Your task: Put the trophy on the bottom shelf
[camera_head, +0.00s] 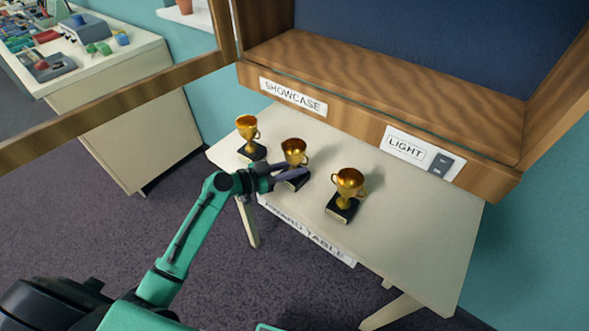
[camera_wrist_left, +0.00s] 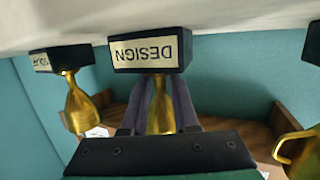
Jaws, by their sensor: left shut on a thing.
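Three gold cup trophies on black bases stand in a row on the award table (camera_head: 420,235). My left gripper (camera_head: 288,176) is shut around the middle trophy (camera_head: 294,150), low on its gold part. In the left wrist view, which is upside down, this trophy (camera_wrist_left: 161,112) sits between the fingers and its base reads DESIGN. Its base is at the tabletop; I cannot tell if it touches. The left trophy (camera_head: 247,128) and the right trophy (camera_head: 347,184) stand apart on either side. The wooden showcase's visible shelf (camera_head: 390,80) is empty. My right gripper is out of view.
The showcase front bears a SHOWCASE sign (camera_head: 293,97) and a LIGHT panel (camera_head: 424,153) with a switch. A wooden door frame (camera_head: 110,95) swings out at the left, above the floor. A cluttered side table (camera_head: 120,70) stands behind it. The table's right part is clear.

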